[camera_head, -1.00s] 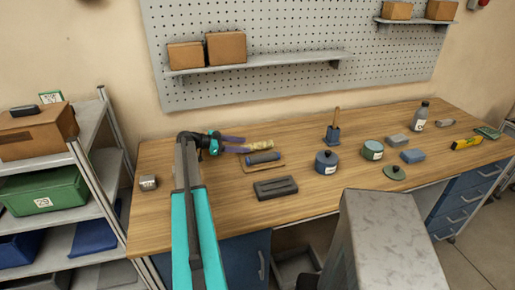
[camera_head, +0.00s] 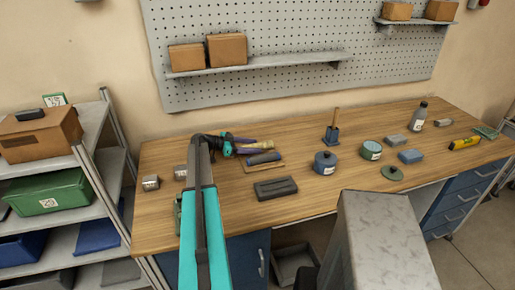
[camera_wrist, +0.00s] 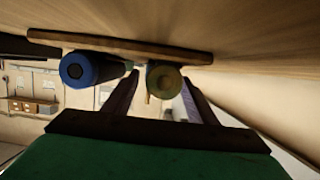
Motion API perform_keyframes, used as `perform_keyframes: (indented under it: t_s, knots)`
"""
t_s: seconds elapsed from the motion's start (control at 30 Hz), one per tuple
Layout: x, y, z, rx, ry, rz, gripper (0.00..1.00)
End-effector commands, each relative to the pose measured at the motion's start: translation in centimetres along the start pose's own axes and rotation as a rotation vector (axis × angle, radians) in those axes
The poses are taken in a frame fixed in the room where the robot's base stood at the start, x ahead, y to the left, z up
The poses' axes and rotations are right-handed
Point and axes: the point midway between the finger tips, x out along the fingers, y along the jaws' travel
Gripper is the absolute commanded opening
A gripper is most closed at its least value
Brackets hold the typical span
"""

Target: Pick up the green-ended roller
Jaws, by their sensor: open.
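The green-ended roller (camera_wrist: 166,82) shows its dull olive-green round end in the wrist view, beside a roller with a blue end (camera_wrist: 78,69). Both are at a wooden board (camera_wrist: 120,46), which appears above them in this upside-down view. My gripper (camera_wrist: 162,80) is open, with one dark finger on each side of the green-ended roller's end. I cannot tell whether the fingers touch it. In the head view my gripper (camera_head: 248,145) is low over the table's left part, mostly hiding that roller; the dark blue-ended roller (camera_head: 265,158) lies just in front.
The wooden table (camera_head: 330,190) also holds a dark grey block (camera_head: 275,187), a blue pot (camera_head: 325,163), a green pot (camera_head: 371,150) and small metal blocks (camera_head: 151,182) at left. A pegboard wall with shelves stands behind. Bare tabletop lies around the rollers.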

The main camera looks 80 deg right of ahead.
Motion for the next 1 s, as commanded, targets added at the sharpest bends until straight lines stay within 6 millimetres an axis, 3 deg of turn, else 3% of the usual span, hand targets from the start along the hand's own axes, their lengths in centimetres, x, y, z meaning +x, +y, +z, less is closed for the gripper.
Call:
perform_keyframes:
  t_s: [0.27, 0.57, 1.0]
  knots:
    - [0.01, 0.01, -0.03, 0.0, 0.0, 0.0, 0.52]
    - [0.04, 0.03, -0.03, 0.0, 0.0, 0.001, 0.02]
    - [-0.03, 0.07, -0.43, 0.002, 0.0, 0.002, 0.02]
